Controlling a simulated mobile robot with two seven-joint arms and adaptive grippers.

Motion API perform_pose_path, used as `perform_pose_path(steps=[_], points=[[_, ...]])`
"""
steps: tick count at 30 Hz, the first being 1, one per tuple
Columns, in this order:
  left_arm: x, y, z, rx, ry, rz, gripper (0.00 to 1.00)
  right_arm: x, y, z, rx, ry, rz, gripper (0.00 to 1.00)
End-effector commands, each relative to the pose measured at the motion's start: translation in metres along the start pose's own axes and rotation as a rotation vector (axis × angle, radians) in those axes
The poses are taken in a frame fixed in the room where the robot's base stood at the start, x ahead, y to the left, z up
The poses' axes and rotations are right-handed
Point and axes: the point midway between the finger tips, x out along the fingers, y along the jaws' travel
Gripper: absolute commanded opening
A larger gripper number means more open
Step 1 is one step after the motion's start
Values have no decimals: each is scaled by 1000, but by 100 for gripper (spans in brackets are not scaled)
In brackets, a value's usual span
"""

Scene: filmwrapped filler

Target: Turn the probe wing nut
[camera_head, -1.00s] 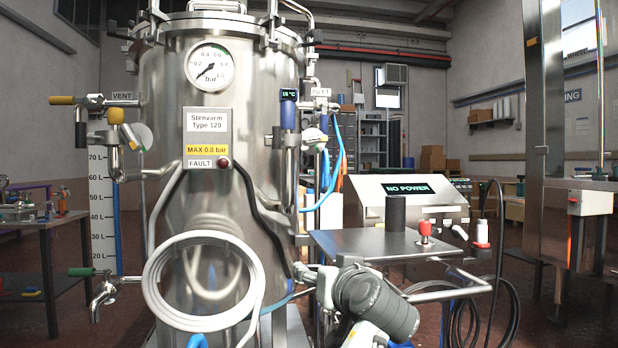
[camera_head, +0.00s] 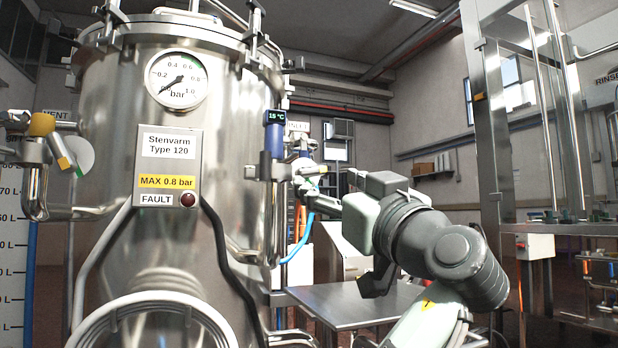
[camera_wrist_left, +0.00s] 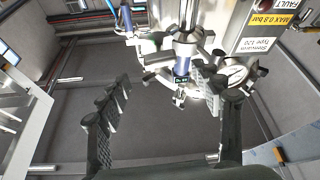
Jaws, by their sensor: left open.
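The probe (camera_head: 275,138) has a blue head with a small lit display reading 15 °C. It stands at the right side of the steel vessel (camera_head: 100,130), and it also shows in the left wrist view (camera_wrist_left: 182,64). Metal fittings surround the probe, and I cannot clearly pick out the wing nut among them. My left gripper (camera_wrist_left: 165,86) is open and empty, with its dark fingers wide apart and the probe in line with the gap beyond them. In the head view its arm comes from the lower right, and its fingertips are hard to make out. My right gripper is not in view.
The vessel has a pressure gauge (camera_head: 177,77), a label box (camera_head: 168,168) and a coiled white hose (camera_head: 150,305). A blue hose (camera_head: 300,240) hangs below the probe. A metal table (camera_head: 340,305) stands behind my arm, with a steel frame (camera_head: 492,150) at right.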

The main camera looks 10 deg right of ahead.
Motion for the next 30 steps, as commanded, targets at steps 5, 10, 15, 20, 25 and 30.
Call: perform_pose_path(steps=[5,10,15,20,25,30], points=[[31,-1,1,2,-2,-3,66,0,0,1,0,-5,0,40],[51,0,1,3,-2,-1,66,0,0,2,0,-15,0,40],[58,0,1,1,-2,0,66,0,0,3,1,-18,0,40],[58,0,1,1,-2,0,66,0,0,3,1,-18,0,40],[58,0,1,1,-2,0,49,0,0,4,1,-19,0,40],[58,-1,1,2,-2,0,28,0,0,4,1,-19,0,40]])
